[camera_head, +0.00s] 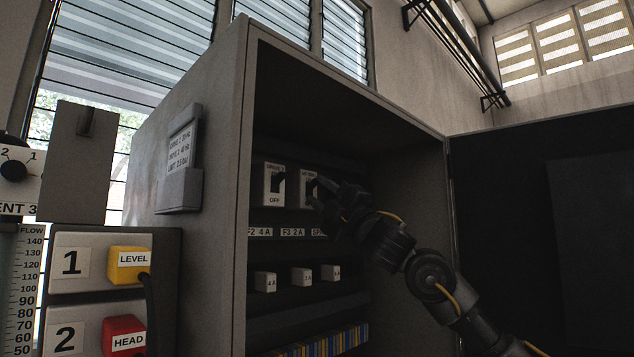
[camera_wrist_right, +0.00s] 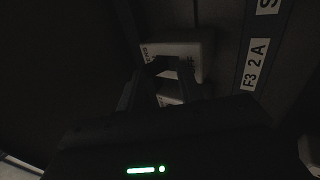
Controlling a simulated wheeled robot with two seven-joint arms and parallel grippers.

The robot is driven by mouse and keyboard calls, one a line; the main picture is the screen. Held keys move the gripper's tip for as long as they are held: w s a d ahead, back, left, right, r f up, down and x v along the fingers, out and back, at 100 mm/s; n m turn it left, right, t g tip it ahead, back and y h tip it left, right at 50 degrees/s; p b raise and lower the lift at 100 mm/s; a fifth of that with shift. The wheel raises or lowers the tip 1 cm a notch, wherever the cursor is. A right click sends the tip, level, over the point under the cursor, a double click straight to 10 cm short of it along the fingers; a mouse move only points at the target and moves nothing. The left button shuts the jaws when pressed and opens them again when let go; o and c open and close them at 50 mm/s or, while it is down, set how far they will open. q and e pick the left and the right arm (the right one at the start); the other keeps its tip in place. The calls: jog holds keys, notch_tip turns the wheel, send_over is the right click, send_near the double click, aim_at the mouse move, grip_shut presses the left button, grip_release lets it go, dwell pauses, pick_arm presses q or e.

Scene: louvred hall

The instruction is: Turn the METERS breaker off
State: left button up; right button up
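Two white breakers with dark levers sit side by side in the open grey cabinet: a left one (camera_head: 267,190) marked OFF at its bottom, and a right one (camera_head: 306,190). Their upper labels are too small to read for sure, so I cannot tell which is METERS. My right gripper (camera_head: 319,194) is in front of the right breaker and partly covers it. In the right wrist view my gripper (camera_wrist_right: 166,78) has its fingers apart in front of a white breaker (camera_wrist_right: 193,50). Its dark lever lies near the fingertips; contact is unclear. My left gripper is out of view.
Below are a label strip (camera_head: 292,232), several small white fuse blocks (camera_head: 301,276) and coloured terminals (camera_head: 325,344). The cabinet's left wall (camera_head: 222,130) and dark open door (camera_head: 540,230) flank the opening.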

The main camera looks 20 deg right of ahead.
jog(key=shift+s+d+f, duration=0.1)
jog(key=shift+s+f, duration=0.05)
jog(key=s+d+b, duration=0.1)
jog(key=s+d, duration=0.1)
jog(key=s, duration=0.4)
jog(key=shift+b, duration=0.35)
jog(key=shift+f, duration=0.1)
jog(key=b+v, duration=0.2)
jog(key=v, duration=0.9)
jog(key=shift+b, duration=0.3)
jog(key=shift+w, duration=0.1)
